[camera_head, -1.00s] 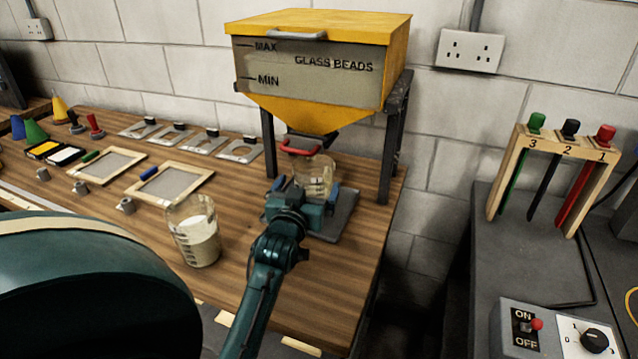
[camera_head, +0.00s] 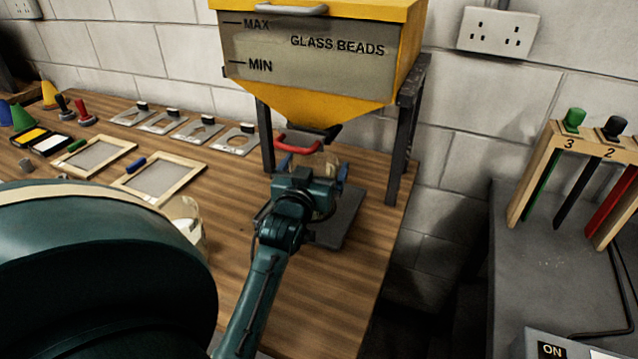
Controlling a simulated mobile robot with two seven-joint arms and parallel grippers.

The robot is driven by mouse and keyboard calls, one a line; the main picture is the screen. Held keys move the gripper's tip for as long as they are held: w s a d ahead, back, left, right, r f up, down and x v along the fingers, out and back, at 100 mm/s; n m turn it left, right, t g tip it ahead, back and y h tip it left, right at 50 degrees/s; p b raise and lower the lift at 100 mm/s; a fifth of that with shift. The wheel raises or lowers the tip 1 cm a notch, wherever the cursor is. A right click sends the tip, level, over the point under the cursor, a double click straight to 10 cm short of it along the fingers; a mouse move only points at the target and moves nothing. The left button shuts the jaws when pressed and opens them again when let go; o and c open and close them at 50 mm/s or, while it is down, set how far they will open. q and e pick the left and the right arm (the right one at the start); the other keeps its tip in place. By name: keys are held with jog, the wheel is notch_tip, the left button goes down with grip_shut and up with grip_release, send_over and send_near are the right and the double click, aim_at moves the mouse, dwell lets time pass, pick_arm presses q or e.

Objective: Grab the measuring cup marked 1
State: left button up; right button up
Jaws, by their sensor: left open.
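A clear measuring cup (camera_head: 313,160) stands under the yellow glass beads hopper (camera_head: 315,95), on a dark grey plate (camera_head: 345,222). Only its upper part shows; my gripper hides the rest, and no mark on it can be read now. My left gripper (camera_head: 314,167) is open, right in front of this cup, with one blue fingertip on each side of it. I cannot tell whether they touch it. A second cup (camera_head: 190,222) with pale contents stands on the wooden bench to the left, partly hidden by my arm. My right gripper is not in view.
The hopper's dark legs (camera_head: 402,140) flank the cup, and a red handle (camera_head: 298,146) hangs just above it. Framed screens (camera_head: 160,178) and metal stencils (camera_head: 200,130) lie to the left. A rack (camera_head: 545,170) stands on the grey cabinet at right.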

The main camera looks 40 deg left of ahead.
pick_arm(q)
jog(key=shift+s+r, duration=0.1)
jog(key=shift+s, duration=0.1)
jog(key=shift+c, duration=0.4)
jog(key=c, duration=1.2)
jog(key=shift+w+r, duration=0.1)
jog(key=shift+c, duration=1.4)
